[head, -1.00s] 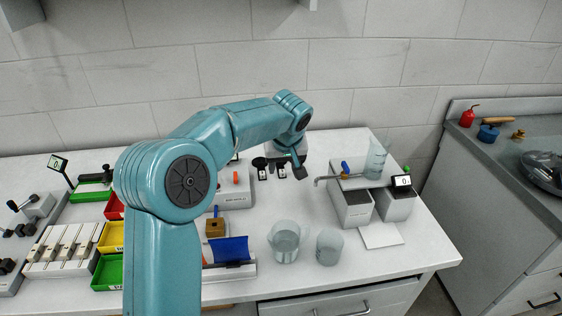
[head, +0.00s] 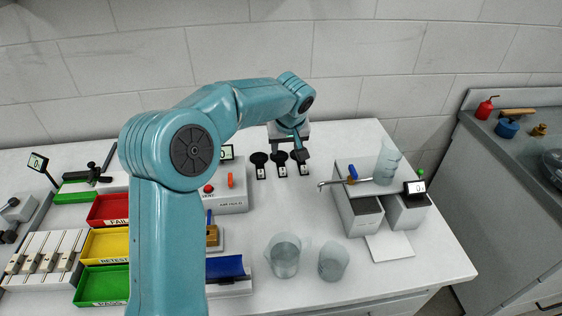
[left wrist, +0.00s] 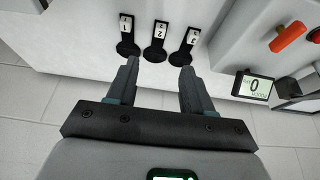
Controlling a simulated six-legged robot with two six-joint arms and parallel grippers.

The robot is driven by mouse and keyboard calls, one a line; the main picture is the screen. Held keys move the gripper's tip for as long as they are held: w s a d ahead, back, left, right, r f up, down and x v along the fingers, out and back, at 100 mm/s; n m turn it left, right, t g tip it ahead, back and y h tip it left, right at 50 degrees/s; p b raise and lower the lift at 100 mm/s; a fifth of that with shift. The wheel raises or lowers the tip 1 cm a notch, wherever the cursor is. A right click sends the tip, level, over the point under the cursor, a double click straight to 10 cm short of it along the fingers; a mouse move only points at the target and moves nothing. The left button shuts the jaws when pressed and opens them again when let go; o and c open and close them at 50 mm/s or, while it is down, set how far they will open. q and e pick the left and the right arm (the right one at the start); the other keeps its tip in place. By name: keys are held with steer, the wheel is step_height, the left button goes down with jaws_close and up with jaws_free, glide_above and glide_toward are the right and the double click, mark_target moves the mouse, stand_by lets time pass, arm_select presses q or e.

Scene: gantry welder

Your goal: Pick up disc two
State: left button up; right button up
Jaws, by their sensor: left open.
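Three black discs with handles and white number labels lie in a row on the bench. In the left wrist view the labels read 1, 2 and 3. Disc two (left wrist: 155,54) is the middle one, between disc one (left wrist: 127,49) and disc three (left wrist: 181,58). In the head view disc two (head: 279,157) is again in the middle. My left gripper (left wrist: 158,65) is open and empty. In the left wrist view its fingertips lie either side of disc two, seemingly above the bench. In the head view my left gripper (head: 291,147) is over the row's right part. My right gripper is out of view.
A box with a red button and orange lever (head: 229,188) stands left of the discs. Two clear beakers (head: 284,258) stand in front. A tank with a spout (head: 355,210) is at right. Red, yellow and green trays (head: 104,244) are at left. Bench between is clear.

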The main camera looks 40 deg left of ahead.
arm_select(q)
glide_toward(283, 169)
steer(key=shift+p+x, duration=0.35)
steer(key=shift+x, duration=0.75)
steer(key=shift+a+f, duration=0.15)
steer(key=shift+f, duration=0.2)
steer(key=p+x, duration=0.1)
steer(key=x, duration=0.4)
steer(key=shift+a+p, duration=0.15)
steer(key=shift+p, duration=0.15)
steer(key=shift+w+a+f, duration=0.1)
steer(key=shift+w+f, duration=0.1)
steer(key=shift+f, duration=0.2)
jaws_close()
